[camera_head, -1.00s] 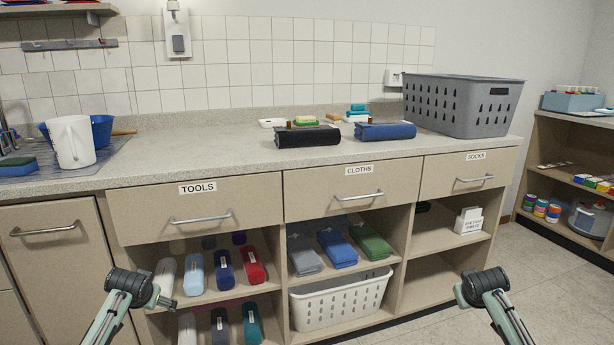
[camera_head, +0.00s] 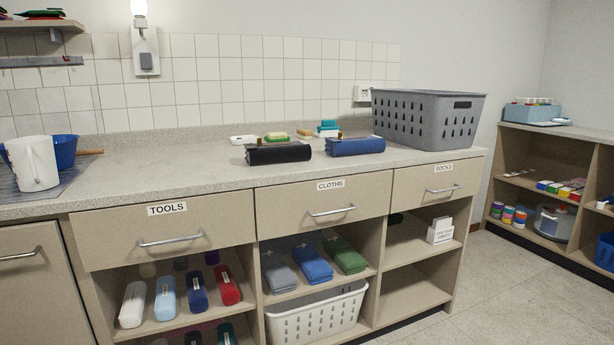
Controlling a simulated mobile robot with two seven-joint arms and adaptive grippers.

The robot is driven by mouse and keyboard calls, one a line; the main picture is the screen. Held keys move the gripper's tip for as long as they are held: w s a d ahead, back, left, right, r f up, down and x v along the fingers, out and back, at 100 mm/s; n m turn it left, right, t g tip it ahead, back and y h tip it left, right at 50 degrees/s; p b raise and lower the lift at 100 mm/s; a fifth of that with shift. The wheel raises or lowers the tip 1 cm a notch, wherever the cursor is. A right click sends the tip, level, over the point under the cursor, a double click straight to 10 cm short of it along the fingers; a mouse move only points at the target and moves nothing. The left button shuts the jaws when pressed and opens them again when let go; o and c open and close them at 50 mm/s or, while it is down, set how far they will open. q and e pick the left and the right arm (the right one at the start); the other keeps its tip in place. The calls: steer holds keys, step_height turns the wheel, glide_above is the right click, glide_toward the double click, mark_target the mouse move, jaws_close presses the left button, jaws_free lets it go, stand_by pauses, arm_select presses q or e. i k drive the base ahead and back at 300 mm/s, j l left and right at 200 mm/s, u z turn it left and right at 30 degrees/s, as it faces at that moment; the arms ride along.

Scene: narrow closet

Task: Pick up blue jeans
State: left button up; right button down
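A folded dark blue garment (camera_head: 355,146), which looks like the blue jeans, lies on the counter (camera_head: 130,170) in front of the grey basket. A folded black garment (camera_head: 278,153) lies just to its left. A brighter blue folded cloth (camera_head: 312,265) sits on the middle shelf below the CLOTHS drawer, between a grey and a green one. Neither of my grippers is in view, so their state is hidden.
A grey laundry basket (camera_head: 428,118) stands at the counter's right end. Small sponges and soaps (camera_head: 328,128) lie behind the garments. A white pitcher (camera_head: 33,163) stands at the left. The drawers are shut. Counter between pitcher and black garment is clear.

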mark_target(370, 144)
steer(key=i+l+u, duration=0.15)
steer(key=l+u, duration=0.25)
steer(key=l, duration=1.05)
steer(key=l+u, duration=0.4)
steer(key=l, duration=1)
steer(key=k, duration=0.05)
